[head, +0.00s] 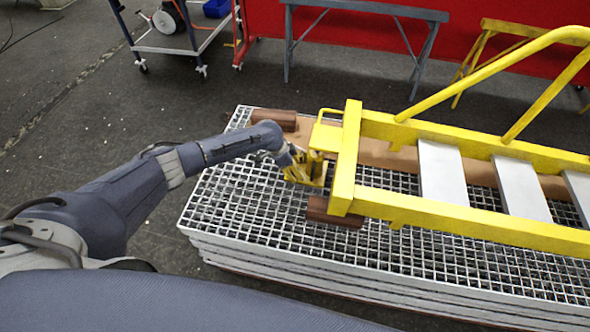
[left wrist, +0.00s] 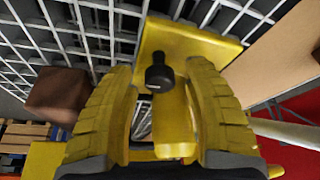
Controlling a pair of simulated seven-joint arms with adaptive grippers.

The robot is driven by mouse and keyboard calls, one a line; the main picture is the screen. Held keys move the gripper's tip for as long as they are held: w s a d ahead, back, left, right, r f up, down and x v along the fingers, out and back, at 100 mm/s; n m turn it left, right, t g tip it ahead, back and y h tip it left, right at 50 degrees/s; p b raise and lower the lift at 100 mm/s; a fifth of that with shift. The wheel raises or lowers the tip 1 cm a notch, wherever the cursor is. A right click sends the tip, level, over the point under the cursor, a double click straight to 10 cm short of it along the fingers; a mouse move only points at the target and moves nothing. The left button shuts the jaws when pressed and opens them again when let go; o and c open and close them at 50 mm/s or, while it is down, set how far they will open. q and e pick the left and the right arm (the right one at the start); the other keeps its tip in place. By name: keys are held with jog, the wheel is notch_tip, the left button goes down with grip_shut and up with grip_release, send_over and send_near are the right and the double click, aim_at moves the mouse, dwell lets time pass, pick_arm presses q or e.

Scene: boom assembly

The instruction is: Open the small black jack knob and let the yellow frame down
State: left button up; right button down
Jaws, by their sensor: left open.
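The yellow frame (head: 352,160), ladder-like with grey treads, lies across the stacked gratings to the right. The yellow jack (head: 325,140) stands at its left end, partly hidden by my left gripper (head: 303,168). In the left wrist view the small black knob (left wrist: 159,77) sticks out of the yellow jack body (left wrist: 178,125). My left gripper (left wrist: 161,72) is open there, its ridged yellow fingers on either side of the knob. I cannot tell whether a finger touches it. The knob cannot be made out in the head view. My right gripper is not in view.
Brown blocks lie on the grating (head: 240,215), one behind the jack (head: 275,119) and one by the frame's near corner (head: 325,214). A yellow handrail (head: 490,72) rises at the right. Trestles and a cart (head: 180,40) stand behind. The grating's left part is clear.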

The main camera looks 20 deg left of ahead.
pick_arm(q)
jog(key=shift+c, duration=0.3)
grip_shut()
